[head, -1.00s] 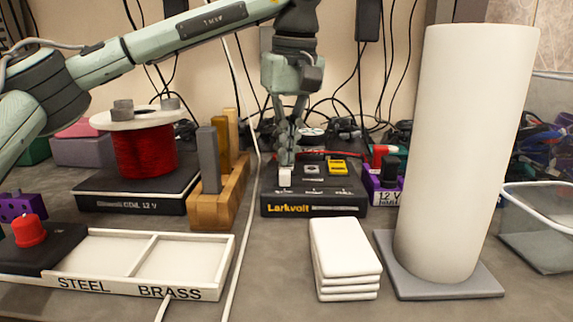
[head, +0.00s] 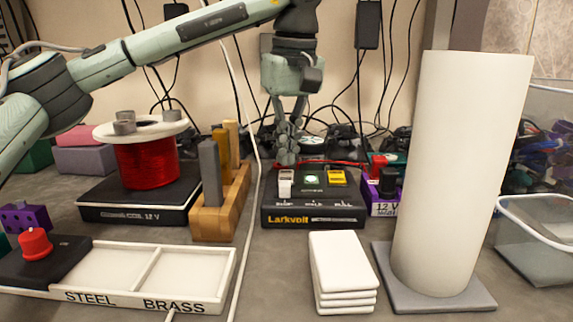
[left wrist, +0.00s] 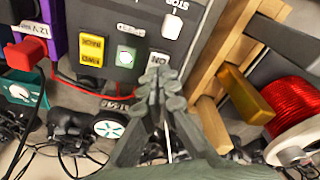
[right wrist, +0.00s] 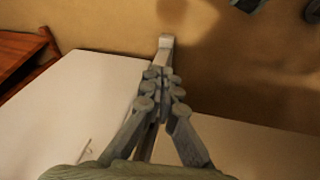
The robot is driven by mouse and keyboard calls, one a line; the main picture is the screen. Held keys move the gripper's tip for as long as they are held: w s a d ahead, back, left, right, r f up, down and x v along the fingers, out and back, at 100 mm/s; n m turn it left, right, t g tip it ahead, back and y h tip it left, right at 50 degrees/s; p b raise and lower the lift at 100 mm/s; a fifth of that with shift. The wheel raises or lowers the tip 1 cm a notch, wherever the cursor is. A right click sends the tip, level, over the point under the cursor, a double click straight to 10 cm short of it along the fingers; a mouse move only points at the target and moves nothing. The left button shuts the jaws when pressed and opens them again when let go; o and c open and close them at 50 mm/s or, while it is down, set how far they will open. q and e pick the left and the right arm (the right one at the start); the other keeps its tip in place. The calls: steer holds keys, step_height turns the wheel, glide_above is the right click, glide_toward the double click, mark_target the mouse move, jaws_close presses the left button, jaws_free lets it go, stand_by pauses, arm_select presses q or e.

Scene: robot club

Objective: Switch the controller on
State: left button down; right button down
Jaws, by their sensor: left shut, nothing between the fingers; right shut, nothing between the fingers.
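The controller (head: 313,213) is a black box marked Larkvolt on the bench. On its top are a white switch (head: 285,183) at the left, a green-lit square (head: 312,180) in the middle and a yellow piece (head: 337,178) at the right. The left wrist view shows the white switch (left wrist: 173,24) by a STOP label, the green square (left wrist: 126,56) and the yellow piece (left wrist: 91,49). My left gripper (head: 286,161) is shut and empty, just behind the white switch, near the ON label. My right gripper (right wrist: 160,75) is shut and empty, away from the controller.
A red coil (head: 147,165) and a wooden rack (head: 220,216) stand to the left. White plates (head: 343,272) are stacked in front. A tall white cylinder (head: 463,170) stands at the right. A white cable (head: 250,205) runs between rack and controller. A sorting tray (head: 232,262) is front left.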

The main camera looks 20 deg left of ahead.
mark_target(286, 179)
arm_select(q)
step_height(286, 179, up, 2)
steer(key=shift+r+p, duration=0.25)
steer(key=shift+p, duration=0.7)
steer(key=shift+r+p, duration=0.35)
steer(key=shift+r, duration=0.55)
